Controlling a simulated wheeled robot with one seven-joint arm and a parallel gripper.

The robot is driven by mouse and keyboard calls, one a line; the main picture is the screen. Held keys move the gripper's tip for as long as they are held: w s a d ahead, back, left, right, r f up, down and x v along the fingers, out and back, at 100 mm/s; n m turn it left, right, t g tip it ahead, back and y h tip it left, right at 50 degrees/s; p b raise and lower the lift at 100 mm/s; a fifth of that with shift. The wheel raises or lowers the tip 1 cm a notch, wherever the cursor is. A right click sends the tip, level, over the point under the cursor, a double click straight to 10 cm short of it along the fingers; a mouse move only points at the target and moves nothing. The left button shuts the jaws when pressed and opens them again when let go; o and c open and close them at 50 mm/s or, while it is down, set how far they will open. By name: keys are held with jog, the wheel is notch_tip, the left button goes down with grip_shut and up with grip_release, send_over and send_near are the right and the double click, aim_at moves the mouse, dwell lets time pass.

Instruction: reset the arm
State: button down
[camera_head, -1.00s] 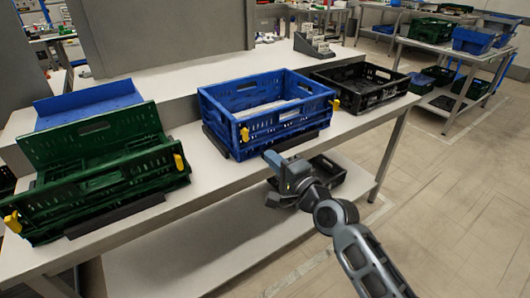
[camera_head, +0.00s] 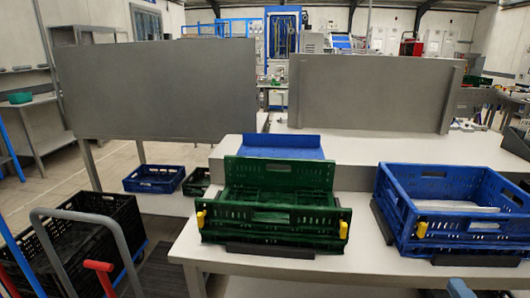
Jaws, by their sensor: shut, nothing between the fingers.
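Only a small blue-grey piece of my gripper (camera_head: 460,288) shows at the bottom edge on the right, in front of the table. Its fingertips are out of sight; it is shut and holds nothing. It is apart from the blue crate (camera_head: 460,247), which stands above it in the picture on the right end of the white table. The rest of my arm is below the frame.
A green crate (camera_head: 272,239) with yellow latches stands on the white table (camera_head: 380,275). A blue tray (camera_head: 281,141) lies behind it. Black crates (camera_head: 62,262) and a grey handle bar (camera_head: 95,222) are at lower left. Grey panels (camera_head: 155,88) stand behind.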

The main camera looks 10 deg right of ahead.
jog(key=s+a+f+n+g+y, duration=0.1)
jog(key=s+a+f+n, duration=0.1)
jog(key=s+a+n, duration=0.5)
jog(key=s+a+f+n+y, duration=0.1)
jog(key=s+a+f+n, duration=0.2)
jog(key=s, duration=0.6)
jog(key=s+a+r+n+y, duration=0.1)
jog(key=s+a+r+n, duration=0.2)
jog(key=s+a+n, duration=0.2)
jog(key=s+a+r+n+g+y, duration=0.1)
jog(key=s+a+r+n, duration=0.3)
jog(key=s, duration=0.4)
jog(key=shift+s+a+n+y, duration=0.4)
jog(key=shift+a+n+y, duration=0.1)
jog(key=shift+n, duration=0.3)
jog(key=shift+f, duration=0.1)
